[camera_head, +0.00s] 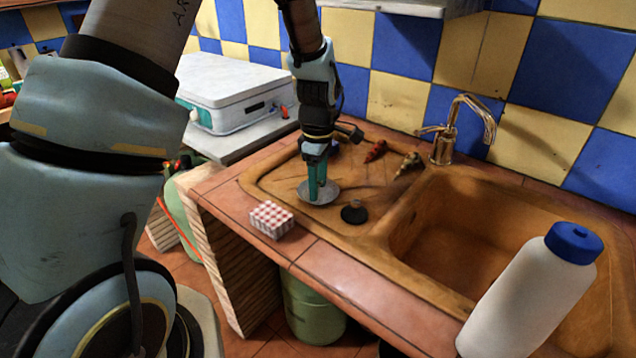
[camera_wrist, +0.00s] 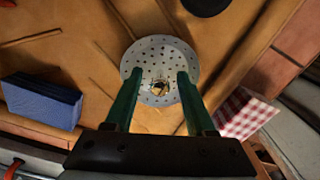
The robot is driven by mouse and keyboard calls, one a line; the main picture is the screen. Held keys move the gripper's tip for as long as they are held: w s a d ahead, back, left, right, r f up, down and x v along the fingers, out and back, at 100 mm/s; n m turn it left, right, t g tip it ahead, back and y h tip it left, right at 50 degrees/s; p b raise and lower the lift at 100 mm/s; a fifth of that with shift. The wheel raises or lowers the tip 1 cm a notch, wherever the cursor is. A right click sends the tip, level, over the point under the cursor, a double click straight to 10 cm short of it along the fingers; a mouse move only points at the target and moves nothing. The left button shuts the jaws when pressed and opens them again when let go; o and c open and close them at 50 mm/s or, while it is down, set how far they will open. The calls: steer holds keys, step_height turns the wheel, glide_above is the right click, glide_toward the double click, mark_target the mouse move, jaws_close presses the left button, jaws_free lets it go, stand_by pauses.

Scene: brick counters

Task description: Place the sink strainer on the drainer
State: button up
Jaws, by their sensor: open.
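The sink strainer (camera_head: 332,189) is a round, grey metal disc with many small holes. It lies on the brown drainer (camera_head: 280,178), left of the sink basin, and shows at the middle of the wrist view (camera_wrist: 158,48). My gripper (camera_head: 317,196) points down right at the strainer, its green fingers covering part of the disc. In the wrist view my gripper (camera_wrist: 158,75) is open, with its two fingertips apart over the strainer and nothing held between them. I cannot tell whether the fingertips touch the disc.
A black plug (camera_head: 354,213) lies right of the strainer. A red-and-white checked box (camera_head: 271,220) stands on the tiled front edge. A blue block (camera_wrist: 42,100) lies nearby. A tap (camera_head: 445,145), sink basin (camera_head: 450,235) and white bottle (camera_head: 525,300) are to the right.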

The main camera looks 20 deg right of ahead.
steer(key=shift+r, duration=0.1)
step_height(320, 180, up, 12)
steer(key=b, duration=0.2)
steer(key=s+a+f+m, duration=0.1)
steer(key=a+m, duration=0.4)
steer(key=a, duration=1)
steer(key=s+a+f+m+t, duration=0.1)
steer(key=a+m, duration=0.4)
steer(key=a, duration=0.9)
steer(key=shift+s+a+f+m+t, duration=0.35)
steer(key=shift+s+f, duration=0.15)
steer(key=shift+s, duration=0.4)
